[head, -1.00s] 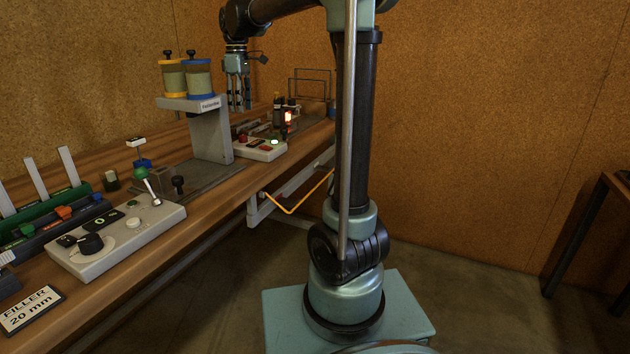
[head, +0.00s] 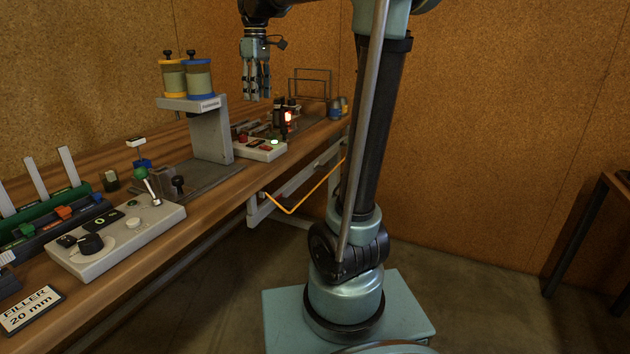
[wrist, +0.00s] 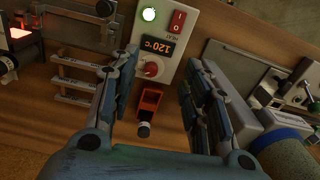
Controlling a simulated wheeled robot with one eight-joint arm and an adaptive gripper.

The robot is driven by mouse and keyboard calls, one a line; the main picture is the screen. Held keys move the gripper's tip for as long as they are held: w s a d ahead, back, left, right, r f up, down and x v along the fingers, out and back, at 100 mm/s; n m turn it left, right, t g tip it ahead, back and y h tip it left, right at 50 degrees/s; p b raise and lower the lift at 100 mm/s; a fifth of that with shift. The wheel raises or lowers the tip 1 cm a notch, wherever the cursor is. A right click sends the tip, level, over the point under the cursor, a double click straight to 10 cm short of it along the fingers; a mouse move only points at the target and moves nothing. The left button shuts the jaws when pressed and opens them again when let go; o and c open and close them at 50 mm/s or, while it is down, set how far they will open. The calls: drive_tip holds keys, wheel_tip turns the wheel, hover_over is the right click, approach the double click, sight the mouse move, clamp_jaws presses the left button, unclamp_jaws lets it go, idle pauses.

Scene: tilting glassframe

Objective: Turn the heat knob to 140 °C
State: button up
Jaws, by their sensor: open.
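The heat knob (wrist: 152,68) is a small red knob on a pale control box (wrist: 180,48), seen from above in the wrist view. The display (wrist: 158,46) beside it reads 120 °C, upside down in this view. A red I/0 switch (wrist: 177,21) and a lit green lamp (wrist: 149,14) are on the same box. The control box also shows on the bench in the head view (head: 252,152). My gripper (wrist: 160,58) is open and empty, its fingers to either side of the knob in the picture. In the head view my gripper (head: 258,97) hangs above the bench, apart from the box.
An orange part with a dark round end (wrist: 148,108) lies below the knob in the wrist view. A slotted rack (wrist: 80,78) is at left, near a glowing red-orange spot (wrist: 20,32). The grey stand (head: 210,132) with two canisters is left of my gripper in the head view.

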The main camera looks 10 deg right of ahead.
drive_tip(key=s+d+f+m+t, duration=0.1)
drive_tip(key=s+d+f+m, duration=0.3)
drive_tip(key=s+f, duration=0.6)
drive_tip(key=s+d+f+m+t, duration=0.1)
drive_tip(key=s+d+f+m, duration=0.3)
drive_tip(key=s+d+f, duration=0.5)
wheel_tip(320, 180, down, 2)
drive_tip(key=s, duration=0.2)
drive_tip(key=shift+s+d, duration=0.3)
drive_tip(key=shift+f, duration=0.1)
drive_tip(key=shift+w, duration=0.1)
drive_tip(key=c, duration=0.3)
wheel_tip(320, 180, up, 24)
drive_tip(key=n+g, duration=0.1)
drive_tip(key=n, duration=1)
hover_over(243, 136)
drive_tip(key=shift+h, duration=0.3)
wheel_tip(243, 136, down, 17)
drive_tip(key=shift+f, duration=0.1)
